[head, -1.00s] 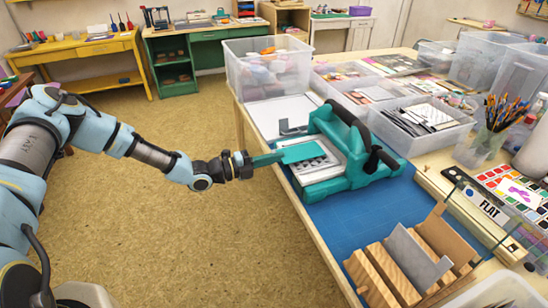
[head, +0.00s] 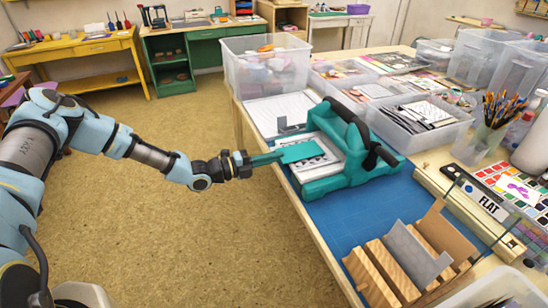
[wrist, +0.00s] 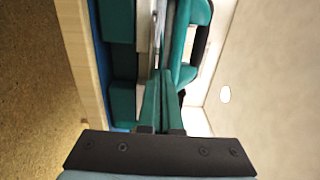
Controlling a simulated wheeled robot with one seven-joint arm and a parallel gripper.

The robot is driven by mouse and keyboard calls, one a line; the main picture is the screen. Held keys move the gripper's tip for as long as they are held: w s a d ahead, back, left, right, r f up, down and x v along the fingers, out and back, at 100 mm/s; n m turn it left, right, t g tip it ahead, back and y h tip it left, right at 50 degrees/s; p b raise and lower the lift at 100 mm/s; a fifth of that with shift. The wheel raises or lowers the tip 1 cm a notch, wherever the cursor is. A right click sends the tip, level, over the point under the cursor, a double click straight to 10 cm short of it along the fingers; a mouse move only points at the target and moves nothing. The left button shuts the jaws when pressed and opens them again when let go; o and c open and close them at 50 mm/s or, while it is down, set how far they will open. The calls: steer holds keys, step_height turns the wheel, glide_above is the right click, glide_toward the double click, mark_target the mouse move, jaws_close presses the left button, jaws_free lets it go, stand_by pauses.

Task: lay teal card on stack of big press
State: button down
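The teal card (head: 301,151) lies flat over the stack (head: 310,167) on the bed of the big press (head: 348,182), a teal frame with black grips. My gripper (head: 279,156) reaches in from the left, its narrow teal fingers at the card's left edge. In the wrist view, the fingertips (wrist: 166,74) come together at the card, which is nearly edge-on and hard to make out. The fingers look shut on it. The card covers part of the stack; whether it touches the stack all over I cannot tell.
A clear bin (head: 266,68) stands behind the press. An open box of papers (head: 422,115) is at its right. A wooden rack (head: 400,270) with upright boards stands in front. The blue mat (head: 345,222) between rack and press is bare.

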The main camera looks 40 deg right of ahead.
steer(key=shift+f, duration=0.4)
stand_by(0.3)
steer(key=c, duration=1.6)
jaws_free()
steer(key=c, duration=1)
jaws_free()
steer(key=shift+a, duration=0.1)
steer(key=v, duration=0.4)
steer(key=shift+w+a, duration=0.2)
steer(key=shift+a, duration=0.2)
